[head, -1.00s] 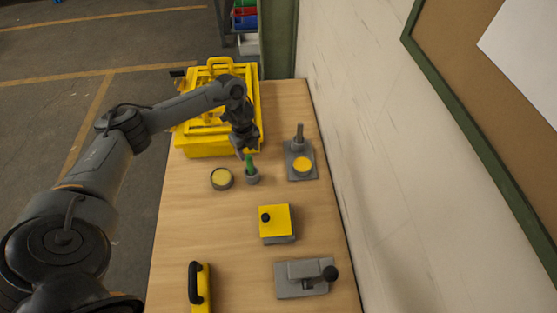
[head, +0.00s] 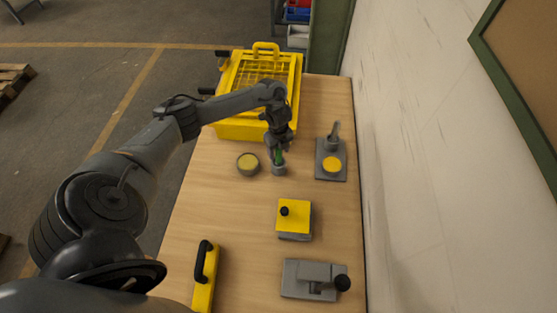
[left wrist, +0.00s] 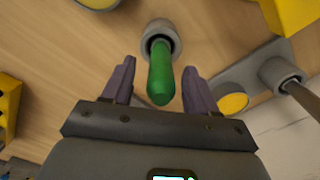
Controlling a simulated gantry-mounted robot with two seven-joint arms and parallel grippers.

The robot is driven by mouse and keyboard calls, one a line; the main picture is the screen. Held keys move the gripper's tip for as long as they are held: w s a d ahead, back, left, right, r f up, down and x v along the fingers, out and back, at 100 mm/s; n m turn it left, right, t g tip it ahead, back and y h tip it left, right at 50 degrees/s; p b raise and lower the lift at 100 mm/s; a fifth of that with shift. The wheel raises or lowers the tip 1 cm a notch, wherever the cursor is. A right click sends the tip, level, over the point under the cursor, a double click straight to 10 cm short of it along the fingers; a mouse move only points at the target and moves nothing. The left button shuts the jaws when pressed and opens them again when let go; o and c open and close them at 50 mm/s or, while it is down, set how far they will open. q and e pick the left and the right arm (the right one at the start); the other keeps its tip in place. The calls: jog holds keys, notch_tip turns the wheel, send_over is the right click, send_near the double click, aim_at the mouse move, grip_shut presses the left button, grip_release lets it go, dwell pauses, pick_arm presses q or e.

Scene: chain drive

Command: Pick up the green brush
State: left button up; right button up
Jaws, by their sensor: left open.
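The green brush (left wrist: 161,78) stands with its green handle up in a small round grey holder (left wrist: 162,36) on the wooden table. In the head view the holder (head: 279,169) is near the far middle of the table, and the green handle (head: 278,155) shows just above it, partly hidden by my gripper. My left gripper (left wrist: 158,85) is open, with one purple-grey finger on each side of the handle. A gap shows between the handle and each finger in the left wrist view. My right gripper is in neither view.
A round tin (head: 248,164) stands left of the holder. A grey plate (head: 331,174) with a yellow disc and a tilted rod in a cup is to the right. A yellow crate (head: 237,129) stands behind. A yellow-topped block (head: 294,218) is in front.

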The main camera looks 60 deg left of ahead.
pick_arm(q)
jog(key=shift+f, duration=0.9)
grip_shut()
jog(key=shift+r, duration=0.15)
